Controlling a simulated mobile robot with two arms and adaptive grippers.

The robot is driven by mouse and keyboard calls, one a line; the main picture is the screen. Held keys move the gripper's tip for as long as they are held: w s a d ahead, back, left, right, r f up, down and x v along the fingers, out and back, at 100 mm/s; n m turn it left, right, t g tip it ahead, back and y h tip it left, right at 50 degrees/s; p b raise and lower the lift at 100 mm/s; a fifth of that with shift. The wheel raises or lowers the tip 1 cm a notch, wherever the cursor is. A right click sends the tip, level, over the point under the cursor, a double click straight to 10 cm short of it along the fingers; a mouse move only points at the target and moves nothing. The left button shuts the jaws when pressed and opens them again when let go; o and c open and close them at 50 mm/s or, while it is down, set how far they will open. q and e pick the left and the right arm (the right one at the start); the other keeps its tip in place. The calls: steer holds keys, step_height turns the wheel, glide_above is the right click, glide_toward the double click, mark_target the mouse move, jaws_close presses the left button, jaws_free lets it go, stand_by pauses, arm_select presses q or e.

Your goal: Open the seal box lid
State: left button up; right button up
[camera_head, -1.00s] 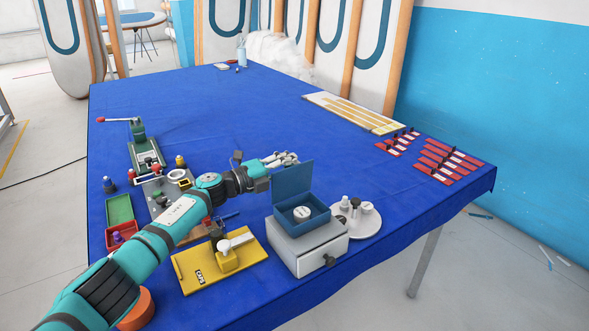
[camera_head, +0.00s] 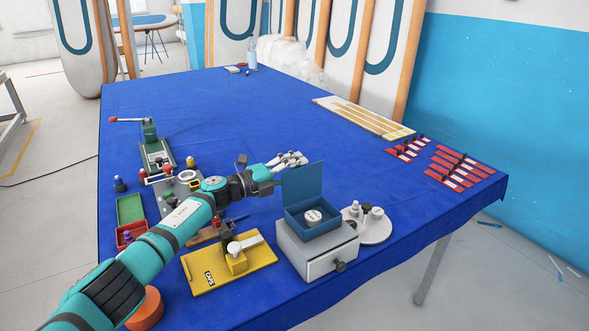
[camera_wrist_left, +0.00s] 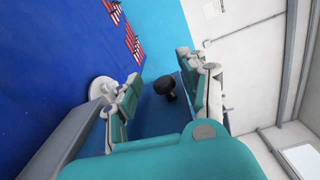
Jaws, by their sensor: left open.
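The seal box (camera_head: 312,228) is a small blue box on top of a grey drawer unit (camera_head: 318,252). Its blue lid (camera_head: 303,186) stands upright at the back edge, so the box is open. A round white-topped seal (camera_head: 313,216) sits inside. My left gripper (camera_head: 292,162) is open by the upper left edge of the lid; whether they touch is unclear. In the left wrist view the fingers (camera_wrist_left: 165,90) are spread apart, with a blue surface and a dark knob (camera_wrist_left: 166,87) visible between them. My right gripper is not in view.
A round grey stand (camera_head: 370,226) with knobs stands right of the drawer unit. A yellow clamp board (camera_head: 210,275), a green press (camera_head: 155,152) and red and green trays (camera_head: 130,208) lie left, near my arm. The far middle of the blue table (camera_head: 240,110) is clear.

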arm_select(q)
steer(key=shift+d, duration=0.25)
steer(key=v, duration=1.2)
steer(key=shift+a, duration=0.15)
